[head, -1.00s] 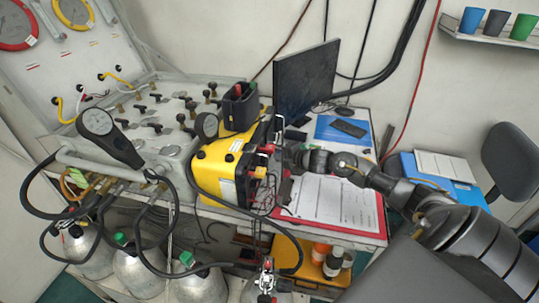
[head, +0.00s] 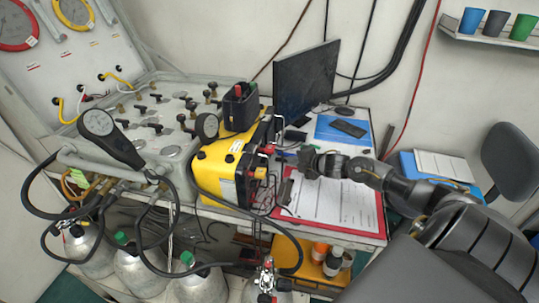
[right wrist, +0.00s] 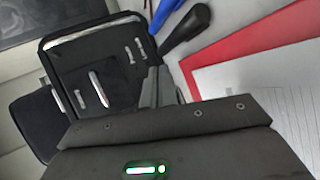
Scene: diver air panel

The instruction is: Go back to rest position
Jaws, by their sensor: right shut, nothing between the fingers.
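My right gripper (head: 300,165) is at the end of the arm that comes in from the right. It is just above the left part of a red clipboard (head: 380,222) with white sheets, right of a yellow case (head: 215,172). In the right wrist view its fingers (right wrist: 163,88) are together with nothing between them. Past them are a dark panel with metal handles (right wrist: 98,75), a blue-handled item (right wrist: 193,20) and a black-handled one (right wrist: 182,30). In the head view, part of the fingers is hard to make out. My left gripper is not in view.
A monitor (head: 306,78) stands behind on the desk. The air panel (head: 160,118) with valves and hoses is at the left, with grey cylinders (head: 140,275) below. A yellow bin (head: 306,272) with bottles sits under the desk. A chair (head: 512,160) stands at the right.

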